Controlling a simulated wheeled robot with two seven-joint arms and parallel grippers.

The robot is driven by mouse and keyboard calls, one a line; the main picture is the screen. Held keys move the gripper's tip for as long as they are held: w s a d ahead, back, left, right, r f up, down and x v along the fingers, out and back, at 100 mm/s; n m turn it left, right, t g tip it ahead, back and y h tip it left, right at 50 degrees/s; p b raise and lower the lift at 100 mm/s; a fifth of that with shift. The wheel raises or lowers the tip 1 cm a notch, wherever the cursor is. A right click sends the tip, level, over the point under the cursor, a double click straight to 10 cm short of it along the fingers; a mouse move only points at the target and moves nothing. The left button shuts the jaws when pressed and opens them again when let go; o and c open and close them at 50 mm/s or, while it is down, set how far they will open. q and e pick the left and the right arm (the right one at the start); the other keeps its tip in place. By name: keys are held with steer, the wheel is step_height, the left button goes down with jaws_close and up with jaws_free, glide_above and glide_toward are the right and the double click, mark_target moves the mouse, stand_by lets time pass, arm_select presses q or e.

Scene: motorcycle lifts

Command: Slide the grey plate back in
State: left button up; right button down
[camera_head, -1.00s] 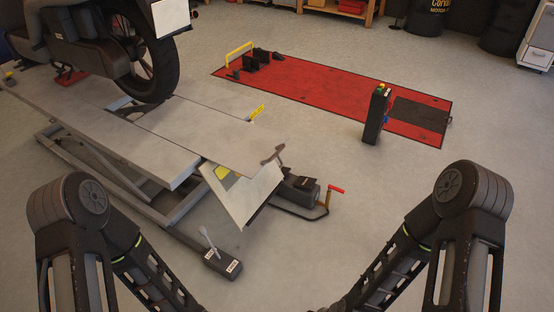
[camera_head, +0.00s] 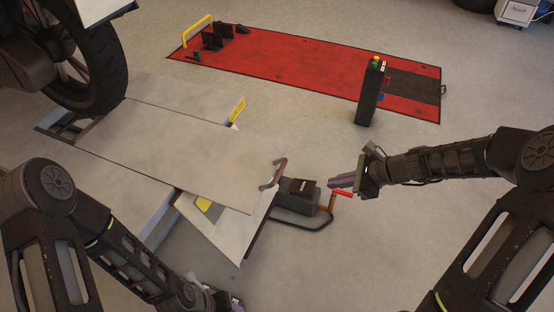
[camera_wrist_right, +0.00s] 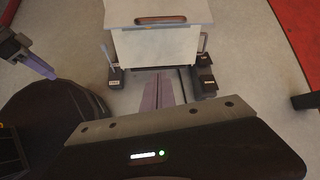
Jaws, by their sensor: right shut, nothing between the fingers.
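The grey plate (camera_head: 185,160) lies on top of the motorcycle lift, and its near right end sticks out over the tilted white flap (camera_head: 228,235). A brown handle (camera_head: 273,174) is fixed to that end. In the right wrist view the plate's end (camera_wrist_right: 195,12) and its handle (camera_wrist_right: 160,20) show at the top. My right gripper (camera_head: 338,182) is shut and empty, to the right of the handle and apart from it. Its fingers (camera_wrist_right: 163,88) point towards the lift in the wrist view. My left gripper (camera_head: 225,299) is partly cut off at the bottom; its jaws are unclear.
A red-gripped crank lever (camera_head: 343,193) and a black box (camera_head: 297,194) stand beside the flap, close to my right gripper. A motorcycle wheel (camera_head: 85,75) stands at the plate's far end. Floor is clear at right.

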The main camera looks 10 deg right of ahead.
arm_select(q)
steer(key=shift+w, duration=0.15)
arm_select(e)
steer(key=shift+a+r+m+y, duration=0.8)
steer(key=shift+a+r+m, duration=0.1)
steer(key=shift+a, duration=0.15)
steer(key=shift+a+f, duration=0.1)
arm_select(q)
steer(key=shift+f+b, duration=0.55)
steer(key=shift+b, duration=0.1)
arm_select(e)
steer(key=a+r+x, duration=0.1)
steer(key=r+x, duration=0.1)
steer(key=x, duration=1)
steer(key=shift+w+a, duration=0.45)
